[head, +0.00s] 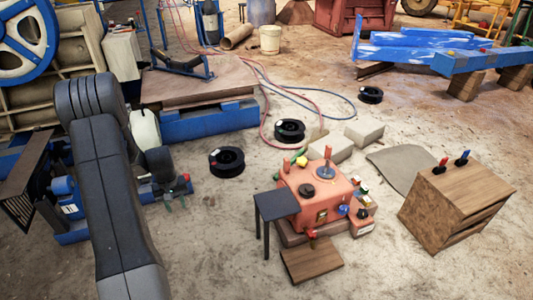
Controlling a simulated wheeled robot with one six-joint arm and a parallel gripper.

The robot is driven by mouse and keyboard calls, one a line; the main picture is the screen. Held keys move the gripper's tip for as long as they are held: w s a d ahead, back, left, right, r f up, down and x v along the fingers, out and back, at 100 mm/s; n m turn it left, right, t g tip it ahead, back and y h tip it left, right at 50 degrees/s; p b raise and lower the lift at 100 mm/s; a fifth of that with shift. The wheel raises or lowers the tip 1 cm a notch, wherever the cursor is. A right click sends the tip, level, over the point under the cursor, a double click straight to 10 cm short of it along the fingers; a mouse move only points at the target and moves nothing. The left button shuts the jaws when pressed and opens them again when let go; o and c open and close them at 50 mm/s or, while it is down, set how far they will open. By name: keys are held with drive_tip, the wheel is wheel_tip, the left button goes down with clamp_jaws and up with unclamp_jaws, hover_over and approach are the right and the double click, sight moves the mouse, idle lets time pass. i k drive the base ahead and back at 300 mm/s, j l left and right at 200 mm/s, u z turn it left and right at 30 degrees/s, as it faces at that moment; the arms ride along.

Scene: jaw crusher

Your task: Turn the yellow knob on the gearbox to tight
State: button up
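The orange-red gearbox (305,203) stands on the ground right of centre. A small yellow knob (301,161) shows at its far top edge, towards the left; its setting is too small to read. My arm rises from the bottom left and bends over. What looks like my gripper (172,193) is at the arm's far end, left of the gearbox and well apart from it. It is small and partly unclear, so I cannot tell whether its fingers are open, and I see nothing held in it.
A small dark table (277,206) stands close against the gearbox's left side. A low wooden board (311,262) with a red-topped part lies in front. A wooden crate (453,205) stands to the right. Black spools (227,162) and pale blocks (364,134) lie behind.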

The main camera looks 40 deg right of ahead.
sight(301, 161)
drive_tip(key=i+j+z, duration=0.1)
drive_tip(key=i, duration=0.3)
drive_tip(key=i+j+z, duration=0.1)
drive_tip(key=i, duration=0.25)
drive_tip(key=i+l+z, duration=0.15)
drive_tip(key=z, duration=0.3)
drive_tip(key=i+z, duration=0.65)
drive_tip(key=z, duration=0.2)
drive_tip(key=i+j+z, duration=0.2)
drive_tip(key=z, duration=0.2)
drive_tip(key=i+z, duration=0.35)
drive_tip(key=i+j+z, duration=0.15)
drive_tip(key=i+z, duration=0.2)
drive_tip(key=i, duration=0.05)
